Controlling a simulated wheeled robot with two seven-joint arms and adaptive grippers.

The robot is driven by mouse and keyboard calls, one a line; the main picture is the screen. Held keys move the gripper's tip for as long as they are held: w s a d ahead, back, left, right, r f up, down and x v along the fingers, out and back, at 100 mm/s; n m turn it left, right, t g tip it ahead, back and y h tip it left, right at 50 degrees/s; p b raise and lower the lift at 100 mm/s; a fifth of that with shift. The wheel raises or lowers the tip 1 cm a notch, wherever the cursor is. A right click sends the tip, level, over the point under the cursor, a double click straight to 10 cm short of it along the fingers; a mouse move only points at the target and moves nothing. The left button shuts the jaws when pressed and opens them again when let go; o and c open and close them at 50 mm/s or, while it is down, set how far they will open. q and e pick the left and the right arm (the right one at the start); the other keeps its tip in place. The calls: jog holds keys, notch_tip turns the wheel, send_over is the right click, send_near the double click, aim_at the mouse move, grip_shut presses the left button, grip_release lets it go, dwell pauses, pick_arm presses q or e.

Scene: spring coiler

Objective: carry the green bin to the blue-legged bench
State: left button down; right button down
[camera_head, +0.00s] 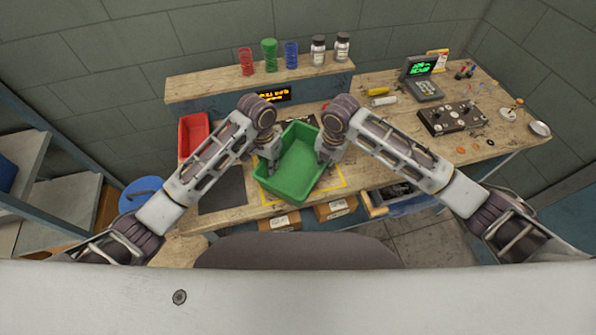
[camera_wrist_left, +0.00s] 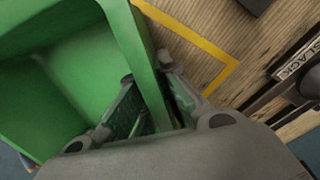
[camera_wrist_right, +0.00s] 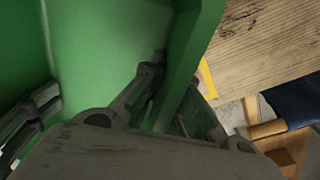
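The green bin (camera_head: 293,175) is an open tub at the front middle of the wooden workbench (camera_head: 400,165), over a yellow-outlined area. Whether it rests on the top or is held above it, I cannot tell. My left gripper (camera_head: 272,152) has its fingers on both sides of one bin wall; the wall also shows in the left wrist view (camera_wrist_left: 138,60). My right gripper (camera_head: 323,152) straddles another wall, shown in the right wrist view (camera_wrist_right: 188,50); its outer finger is partly hidden. Both look closed on the walls. I cannot make out a separate blue-legged bench.
A red bin (camera_head: 193,135) stands left on the bench. A raised shelf (camera_head: 215,84) with coils and jars runs behind. A control box (camera_head: 452,118) and a terminal (camera_head: 424,90) stand right. A blue round object (camera_head: 141,191) and grey shelving (camera_head: 50,200) are at left.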

pick_arm(q)
jog(key=c, duration=1.6)
grip_release()
jog(key=shift+c, duration=0.2)
pick_arm(e)
jog(key=c, duration=1.6)
grip_release()
jog(key=shift+c, duration=0.2)
pick_arm(q)
notch_tip(320, 180, up, 12)
jog(key=shift+w+a, duration=0.2)
jog(key=shift+a, duration=0.2)
pick_arm(e)
notch_tip(320, 180, up, 12)
jog(key=shift+s+d, duration=0.2)
jog(key=shift+d, duration=0.15)
pick_arm(q)
jog(key=shift+f, duration=0.1)
pick_arm(e)
jog(key=shift+s+f, duration=0.1)
